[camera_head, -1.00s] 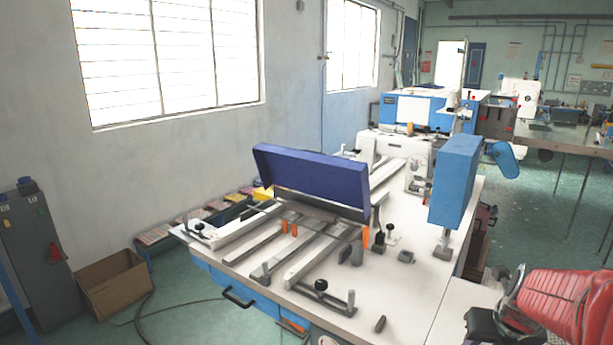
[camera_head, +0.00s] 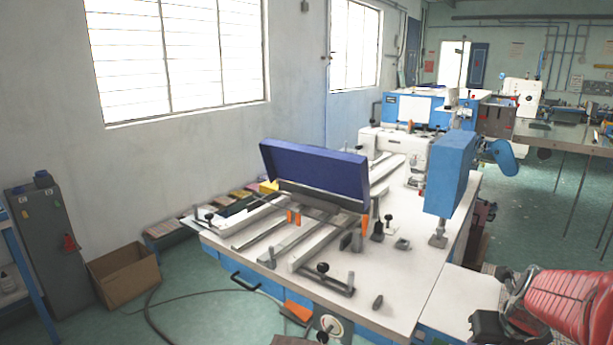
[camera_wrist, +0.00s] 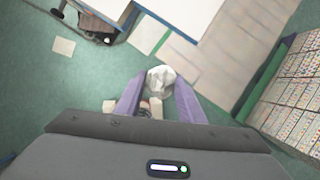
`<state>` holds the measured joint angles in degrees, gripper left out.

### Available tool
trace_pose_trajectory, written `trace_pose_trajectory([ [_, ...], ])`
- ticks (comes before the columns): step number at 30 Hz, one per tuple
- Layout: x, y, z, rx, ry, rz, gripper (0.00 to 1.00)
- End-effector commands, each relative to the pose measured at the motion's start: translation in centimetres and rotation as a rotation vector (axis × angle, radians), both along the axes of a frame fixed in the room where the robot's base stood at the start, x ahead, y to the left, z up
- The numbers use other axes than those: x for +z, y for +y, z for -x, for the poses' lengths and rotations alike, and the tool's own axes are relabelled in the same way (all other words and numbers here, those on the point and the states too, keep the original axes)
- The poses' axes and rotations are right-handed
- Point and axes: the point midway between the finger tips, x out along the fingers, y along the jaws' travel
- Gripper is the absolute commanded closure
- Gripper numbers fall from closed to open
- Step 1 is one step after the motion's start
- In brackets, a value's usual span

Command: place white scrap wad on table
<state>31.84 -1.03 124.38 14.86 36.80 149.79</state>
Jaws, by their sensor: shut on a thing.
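The white scrap wad (camera_wrist: 161,78) is a crumpled white ball in the wrist view, held between the tips of my gripper's two purple fingers. My gripper (camera_wrist: 160,92) is shut on it, above the green floor. The table (camera_head: 398,290) is the white worktop of the sewing machine in the head view, with a blue front. A white tabletop also shows at the top of the wrist view, beyond the wad.
Metal rails, black knobs and a long dark blue panel (camera_head: 315,172) occupy much of the worktop. A blue machine head (camera_head: 450,174) stands at its right side. The front right worktop is mostly bare. A cardboard box (camera_head: 124,277) and a grey cabinet (camera_head: 46,238) stand on the floor at left.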

Motion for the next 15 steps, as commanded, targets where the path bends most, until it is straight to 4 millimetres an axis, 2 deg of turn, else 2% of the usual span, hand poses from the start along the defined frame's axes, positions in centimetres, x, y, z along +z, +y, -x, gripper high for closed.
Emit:
trace_pose_trajectory([
  [8,-0.15,0.13,0.36,0.094,0.0,0.0,0.85],
  [15,-0.26,0.5,0.91,0.258,-0.001,-0.001,0.85],
])
